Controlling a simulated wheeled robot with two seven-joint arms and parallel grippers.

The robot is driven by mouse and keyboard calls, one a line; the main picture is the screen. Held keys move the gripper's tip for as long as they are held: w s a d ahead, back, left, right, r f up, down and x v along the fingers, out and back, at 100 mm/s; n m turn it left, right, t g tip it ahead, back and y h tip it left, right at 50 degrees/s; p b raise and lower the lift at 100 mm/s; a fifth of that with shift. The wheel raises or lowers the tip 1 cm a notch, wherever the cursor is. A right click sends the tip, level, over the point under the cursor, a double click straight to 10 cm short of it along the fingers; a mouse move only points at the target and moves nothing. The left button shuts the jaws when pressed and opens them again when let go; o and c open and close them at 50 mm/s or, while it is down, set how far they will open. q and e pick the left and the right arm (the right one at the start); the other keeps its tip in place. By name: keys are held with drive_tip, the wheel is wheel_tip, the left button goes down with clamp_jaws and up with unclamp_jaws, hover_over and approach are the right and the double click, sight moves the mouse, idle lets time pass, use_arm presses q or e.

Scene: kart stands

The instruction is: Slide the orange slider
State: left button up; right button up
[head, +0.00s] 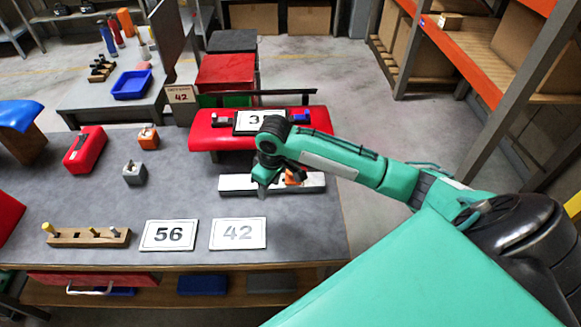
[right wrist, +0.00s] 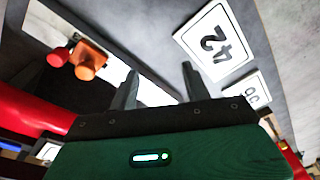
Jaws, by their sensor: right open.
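The orange slider (head: 292,178) sits on a white rail (head: 315,184) near the right end of the grey table. In the right wrist view the orange slider (right wrist: 88,58) is at upper left, with a round red part beside it. My right gripper (head: 263,188) points down over the rail, left of the slider in the head view. Its two fingers (right wrist: 158,85) are apart with nothing between them, and they stand clear of the slider. Part of the rail is hidden behind the gripper. My left gripper is not in view.
A red stand (head: 200,133) with a number plate is just behind the rail. A wooden peg block (head: 88,238), a red box (head: 86,150) and small grey and orange blocks stand to the left.

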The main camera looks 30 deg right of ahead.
drive_tip(key=w+d+r+m, duration=0.2)
drive_tip(key=w+d+r, duration=0.3)
drive_tip(key=d+r, duration=0.5)
drive_tip(key=shift+g+h, duration=0.4)
drive_tip(key=f+p, duration=0.2)
drive_tip(key=f, duration=1.2)
drive_tip(key=shift+d+p, duration=0.2)
drive_tip(key=shift+p, duration=0.15)
drive_tip(key=shift+c, duration=0.3)
clamp_jaws()
